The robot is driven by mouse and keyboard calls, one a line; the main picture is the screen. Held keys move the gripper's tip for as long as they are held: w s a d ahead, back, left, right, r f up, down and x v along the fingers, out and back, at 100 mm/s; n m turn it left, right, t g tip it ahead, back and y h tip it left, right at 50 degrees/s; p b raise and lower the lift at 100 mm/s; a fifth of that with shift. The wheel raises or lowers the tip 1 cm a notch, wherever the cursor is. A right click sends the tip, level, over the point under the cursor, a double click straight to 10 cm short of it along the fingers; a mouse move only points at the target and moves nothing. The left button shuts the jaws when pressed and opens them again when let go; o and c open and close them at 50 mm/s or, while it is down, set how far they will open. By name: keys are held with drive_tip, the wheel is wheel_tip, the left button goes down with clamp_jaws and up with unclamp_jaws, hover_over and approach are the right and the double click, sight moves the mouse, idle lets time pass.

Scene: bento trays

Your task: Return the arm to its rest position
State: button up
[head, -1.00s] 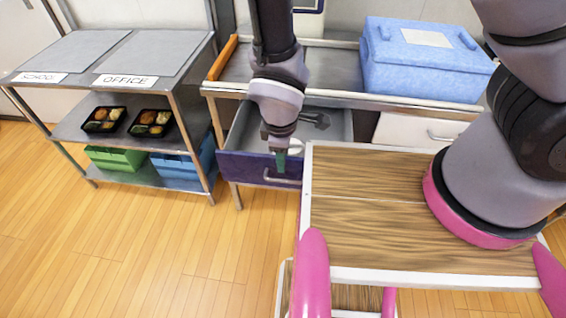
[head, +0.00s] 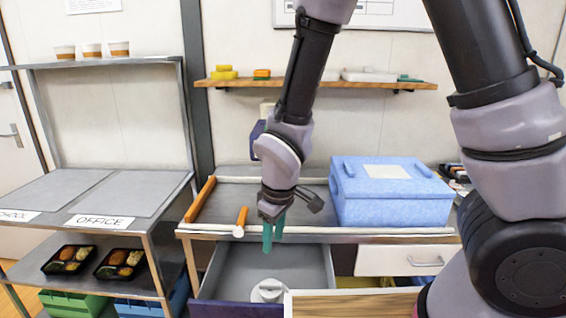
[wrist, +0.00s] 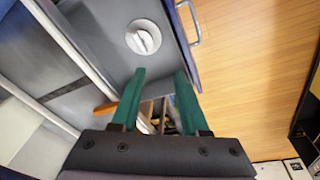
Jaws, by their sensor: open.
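My gripper (head: 273,232) has green fingers that point down, above the open drawer (head: 235,268) of the counter. The wrist view also shows the gripper (wrist: 160,80), its fingers apart with nothing held between them. A round white object with a raised grip (head: 267,290) lies in the drawer, below the fingers and apart from them. It also shows in the wrist view (wrist: 143,37). My arm reaches down from above, and its thick upper links fill the right of the head view.
A blue box (head: 390,205) stands on the counter, right of my gripper. An orange-handled item (head: 240,222) lies at the counter's front edge. A shelf unit at left holds two filled black bento trays (head: 68,260) (head: 120,264). A wooden wall shelf (head: 315,85) runs behind my arm.

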drive_tip(key=w+d+r+m+t+y, duration=0.1)
drive_tip(key=w+d+r+m, duration=0.3)
drive_tip(key=d+r, duration=0.4)
drive_tip(key=w+d+r+m+t+y, duration=0.1)
drive_tip(key=w+d+r+m, duration=0.4)
drive_tip(key=r, duration=0.6)
drive_tip(key=s+d+r+m+t, duration=0.1)
drive_tip(key=s+d+r+m, duration=0.2)
drive_tip(key=d+r, duration=0.3)
drive_tip(key=s+d+r+m+t+h, duration=0.1)
drive_tip(key=s+d+r+m+t, duration=0.1)
drive_tip(key=s+d+r, duration=0.3)
drive_tip(key=d+r+m, duration=0.1)
drive_tip(key=d, duration=0.2)
drive_tip(key=shift+s+r+m, duration=0.25)
drive_tip(key=shift+s+m, duration=0.1)
drive_tip(key=shift+m, duration=0.05)
